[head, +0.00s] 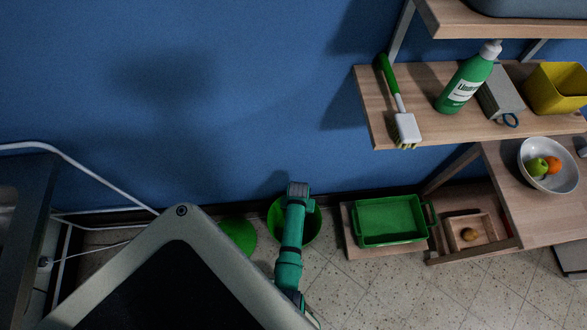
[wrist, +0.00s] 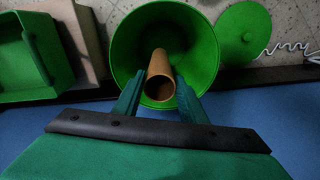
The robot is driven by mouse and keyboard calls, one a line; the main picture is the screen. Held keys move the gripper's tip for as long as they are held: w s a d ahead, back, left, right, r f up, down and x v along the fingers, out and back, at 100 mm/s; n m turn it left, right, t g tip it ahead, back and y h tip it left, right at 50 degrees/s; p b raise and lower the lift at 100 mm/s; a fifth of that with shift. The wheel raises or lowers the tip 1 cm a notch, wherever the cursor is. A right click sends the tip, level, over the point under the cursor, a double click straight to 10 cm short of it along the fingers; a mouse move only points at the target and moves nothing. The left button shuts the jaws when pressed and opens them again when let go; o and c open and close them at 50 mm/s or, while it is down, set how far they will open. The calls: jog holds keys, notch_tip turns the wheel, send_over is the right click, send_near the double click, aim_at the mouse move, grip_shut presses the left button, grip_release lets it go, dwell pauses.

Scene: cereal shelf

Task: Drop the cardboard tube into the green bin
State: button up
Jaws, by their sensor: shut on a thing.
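The green bin (head: 312,226) stands on the floor by the blue wall in the head view, partly hidden by my arm. In the wrist view the open mouth of the green bin (wrist: 203,40) faces me. The cardboard tube (wrist: 160,72) is brown and hollow, with its near open end toward the camera. My gripper (wrist: 161,95) has its two fingers on either side of the tube and is shut on it. The tube appears in front of the bin's opening; how deep it reaches is unclear. In the head view my gripper (head: 297,188) is over the bin and the tube is hidden.
A green lid (head: 238,235) lies on the floor left of the bin. A green tray (head: 390,220) sits right of it on a low board. Wooden shelves (head: 440,120) with a bottle, brush and yellow box stand at the right. A white cable (wrist: 285,48) lies near the lid.

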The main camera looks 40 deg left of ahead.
jog(key=shift+w+d+f, duration=0.1)
jog(key=shift+w+d, duration=0.15)
jog(key=o, duration=1.5)
jog(key=shift+d, duration=0.15)
jog(key=shift+c, duration=0.2)
jog(key=shift+s, duration=0.1)
notch_tip(320, 180, up, 11)
jog(key=shift+f, duration=0.1)
